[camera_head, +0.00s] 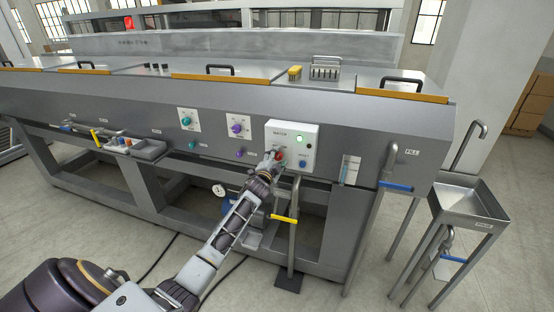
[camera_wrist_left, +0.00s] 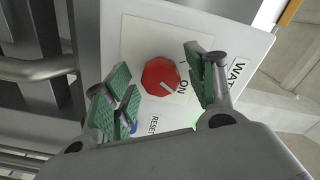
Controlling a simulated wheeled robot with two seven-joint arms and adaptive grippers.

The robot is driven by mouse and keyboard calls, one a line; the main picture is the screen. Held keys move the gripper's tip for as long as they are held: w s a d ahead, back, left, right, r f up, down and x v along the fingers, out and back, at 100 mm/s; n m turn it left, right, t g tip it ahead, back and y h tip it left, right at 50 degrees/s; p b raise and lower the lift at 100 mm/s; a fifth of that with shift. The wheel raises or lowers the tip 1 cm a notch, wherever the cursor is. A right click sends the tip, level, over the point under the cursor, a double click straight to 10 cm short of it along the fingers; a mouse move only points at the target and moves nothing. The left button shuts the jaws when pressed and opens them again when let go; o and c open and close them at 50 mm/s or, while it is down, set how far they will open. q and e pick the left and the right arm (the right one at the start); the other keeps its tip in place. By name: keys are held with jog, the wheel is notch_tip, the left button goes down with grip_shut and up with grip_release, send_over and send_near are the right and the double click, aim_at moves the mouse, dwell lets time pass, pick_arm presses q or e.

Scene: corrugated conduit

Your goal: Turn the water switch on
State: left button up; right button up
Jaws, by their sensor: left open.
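The water switch is a red octagonal knob (camera_wrist_left: 160,76) with a pale pointer line, on a white control box (camera_head: 305,137). The knob also shows in the head view (camera_head: 281,155), partly hidden by my gripper. In the wrist view an "ON" label (camera_wrist_left: 182,87) sits close to the knob, and the pointer line slants toward that side. My left gripper (camera_wrist_left: 161,88) is open, its green-padded fingers on either side of the knob. I cannot tell whether they touch it. My right gripper is not in view.
The box also bears a glowing green lamp (camera_head: 300,138) and a blue reset button (camera_head: 302,163). Teal (camera_head: 186,120) and purple (camera_head: 237,128) knobs are to the left on the grey machine. A pipe with a yellow handle (camera_head: 284,218) stands below the box.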

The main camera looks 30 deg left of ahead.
pick_arm(q)
jog(key=v, duration=1.2)
dwell(0.8)
dwell(0.4)
jog(key=shift+r+n, duration=0.1)
jog(key=shift+n, duration=0.2)
